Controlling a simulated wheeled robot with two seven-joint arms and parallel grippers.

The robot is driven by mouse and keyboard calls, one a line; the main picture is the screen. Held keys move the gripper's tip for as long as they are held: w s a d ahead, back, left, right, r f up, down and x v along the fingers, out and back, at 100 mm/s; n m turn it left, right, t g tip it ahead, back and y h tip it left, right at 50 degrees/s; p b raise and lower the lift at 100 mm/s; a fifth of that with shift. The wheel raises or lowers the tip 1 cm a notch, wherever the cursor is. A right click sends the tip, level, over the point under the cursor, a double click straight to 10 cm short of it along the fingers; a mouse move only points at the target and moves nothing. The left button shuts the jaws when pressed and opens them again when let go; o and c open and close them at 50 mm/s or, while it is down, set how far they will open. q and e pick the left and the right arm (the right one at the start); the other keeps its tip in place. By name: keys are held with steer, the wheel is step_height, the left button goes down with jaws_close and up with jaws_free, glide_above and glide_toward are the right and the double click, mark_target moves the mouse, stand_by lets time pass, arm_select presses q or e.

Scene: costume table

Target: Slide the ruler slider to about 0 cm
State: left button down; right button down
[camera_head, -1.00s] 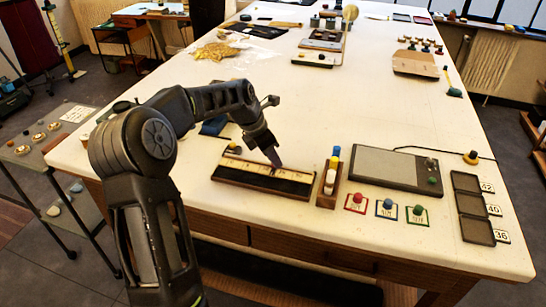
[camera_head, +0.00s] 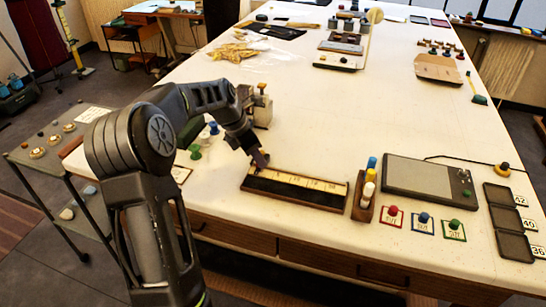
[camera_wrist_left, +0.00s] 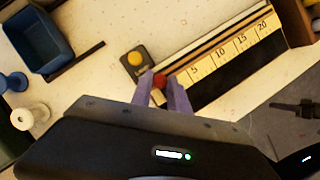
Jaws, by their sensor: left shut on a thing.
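The ruler (camera_head: 322,187) is a yellow scale on a dark-based wooden board near the table's front edge. In the left wrist view the ruler (camera_wrist_left: 222,57) shows the marks 5, 10, 15 and 20. My left gripper (camera_head: 262,160) is at the ruler's left end in the head view. In the left wrist view my left gripper (camera_wrist_left: 164,88) is shut on the red slider knob (camera_wrist_left: 159,80), beyond the low side of the 5 mark. The exact reading under the slider is hidden by the fingers. My right gripper is not in view.
A rack of coloured pegs (camera_head: 365,190) stands right of the ruler. Red, blue and green buttons and a dark tablet (camera_head: 428,181) lie farther right. A small block with a yellow button (camera_wrist_left: 135,58) sits close beside the gripper. A blue bin (camera_wrist_left: 38,38) is nearby.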

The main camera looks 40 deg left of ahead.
arm_select(q)
steer(key=shift+a, duration=0.25)
steer(key=c, duration=1.3)
jaws_free()
steer(key=shift+s+a, duration=0.1)
steer(key=shift+s, duration=0.05)
steer(key=b+v, duration=0.1)
steer(key=v, duration=0.6)
steer(key=shift+r, duration=0.45)
